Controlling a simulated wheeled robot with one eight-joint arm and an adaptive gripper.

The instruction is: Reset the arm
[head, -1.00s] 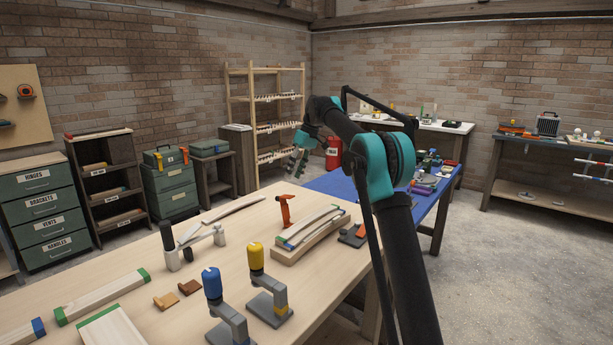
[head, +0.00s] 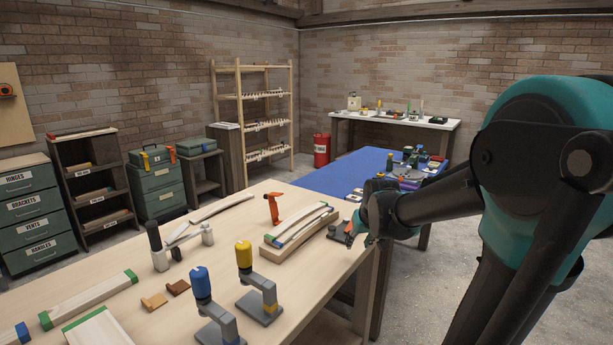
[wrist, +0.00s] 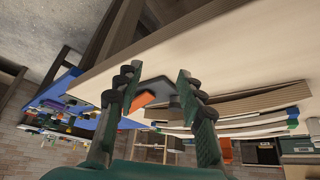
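My gripper (head: 366,222) is at the right edge of the wooden workbench (head: 225,250) in the head view, partly hidden by my own arm. In the wrist view my gripper (wrist: 157,78) has its two green-and-black fingers spread apart, with nothing held between them. A dark flat piece with an orange part (wrist: 143,99) shows beyond the gap between the fingers; I cannot tell that the fingers touch it. My arm (head: 430,205) reaches in from the right and is bent, with its large teal joint close to the head camera.
A stack of curved wooden strips (head: 300,226), an orange tool (head: 272,208), a yellow-topped clamp (head: 245,256) and a blue-topped clamp (head: 202,285) are on the bench. A blue table (head: 340,172) with several items stands behind. Grey floor (head: 415,270) is open at right.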

